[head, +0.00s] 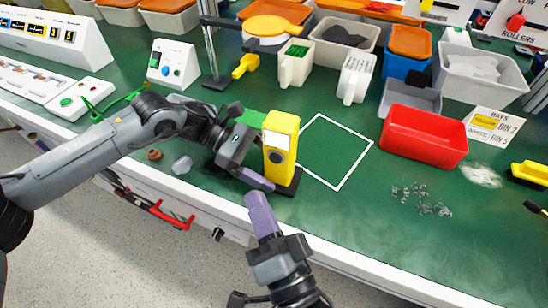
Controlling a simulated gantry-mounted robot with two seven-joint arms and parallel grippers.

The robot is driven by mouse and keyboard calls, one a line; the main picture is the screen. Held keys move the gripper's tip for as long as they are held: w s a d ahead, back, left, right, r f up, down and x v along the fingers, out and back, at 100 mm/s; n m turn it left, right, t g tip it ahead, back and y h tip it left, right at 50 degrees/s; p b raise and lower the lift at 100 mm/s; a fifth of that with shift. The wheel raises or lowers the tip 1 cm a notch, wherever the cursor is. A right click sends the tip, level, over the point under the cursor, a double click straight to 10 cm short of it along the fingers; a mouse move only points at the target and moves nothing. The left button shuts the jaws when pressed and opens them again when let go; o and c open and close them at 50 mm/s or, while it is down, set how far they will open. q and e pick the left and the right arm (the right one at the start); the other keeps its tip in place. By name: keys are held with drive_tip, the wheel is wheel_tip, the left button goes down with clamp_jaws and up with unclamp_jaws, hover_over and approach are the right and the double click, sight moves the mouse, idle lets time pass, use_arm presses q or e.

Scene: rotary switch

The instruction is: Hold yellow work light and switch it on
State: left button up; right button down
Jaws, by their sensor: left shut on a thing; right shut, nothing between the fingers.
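The yellow work light (283,130) stands upright on a dark base near the front edge of the bench. It has a white panel near its top and a dark round knob (277,156) below that on its front face. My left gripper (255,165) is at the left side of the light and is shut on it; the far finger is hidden. My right gripper (261,208) is shut and empty. Its purple fingertips are below and in front of the light, close to its base. I cannot tell whether they touch anything.
A white square outline (337,187) lies on the green bench (350,215), just right of the light. A red bin (425,137) stands farther right, with small metal parts (420,200) in front. Several bins and tubs fill the back. A control box (172,64) stands at the back left.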

idle(0.3)
use_arm(q)
drive_tip(key=o, duration=0.9)
